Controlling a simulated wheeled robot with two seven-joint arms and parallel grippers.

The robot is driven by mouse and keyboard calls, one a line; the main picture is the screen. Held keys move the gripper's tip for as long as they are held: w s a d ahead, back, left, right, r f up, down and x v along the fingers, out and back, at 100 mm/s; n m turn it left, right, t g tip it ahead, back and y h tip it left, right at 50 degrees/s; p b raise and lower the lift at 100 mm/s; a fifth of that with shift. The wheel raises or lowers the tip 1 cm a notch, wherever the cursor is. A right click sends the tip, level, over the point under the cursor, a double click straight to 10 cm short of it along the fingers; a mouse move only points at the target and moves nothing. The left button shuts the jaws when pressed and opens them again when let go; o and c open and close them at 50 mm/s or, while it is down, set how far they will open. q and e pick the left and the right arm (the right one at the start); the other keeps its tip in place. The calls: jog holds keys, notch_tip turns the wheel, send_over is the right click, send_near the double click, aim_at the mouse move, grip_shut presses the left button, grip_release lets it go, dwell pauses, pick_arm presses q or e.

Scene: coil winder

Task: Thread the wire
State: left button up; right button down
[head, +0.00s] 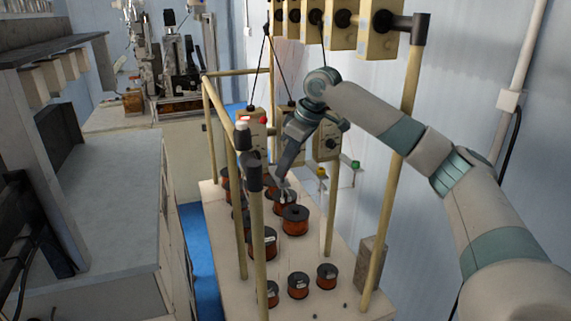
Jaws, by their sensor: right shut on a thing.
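My right gripper (284,188) reaches down from the right arm over the white-topped stand, just above the copper-coloured wire spools. It is shut, apparently on the thin wire, which is too fine to make out clearly at the fingertips. A spool of copper wire (295,224) stands right below and beside the fingertips. Another spool (263,246) stands nearer and to the left, and more stand behind, partly hidden by the posts. My left gripper is not in view.
Tan frame posts (396,165) rise around the stand (336,262). Beige tensioner boxes (380,38) hang along the top rail, with more boxes (326,143) lower down. Three spools stand at the near end. A grey bench (110,205) lies left, across a blue floor strip (199,250).

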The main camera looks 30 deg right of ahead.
jog(key=shift+f, duration=0.35)
jog(key=shift+r, duration=0.5)
jog(key=shift+f, duration=0.5)
dwell(0.4)
jog(key=c, duration=1.5)
grip_release()
jog(key=shift+c, duration=0.2)
jog(key=shift+s+d+r+b, duration=0.15)
jog(key=shift+r+b, duration=0.15)
jog(key=shift+r, duration=0.15)
jog(key=b+v, duration=0.4)
jog(key=v, duration=1.2)
jog(key=shift+s+r+b, duration=0.15)
jog(key=shift+r+b, duration=0.1)
jog(key=shift+b, duration=0.05)
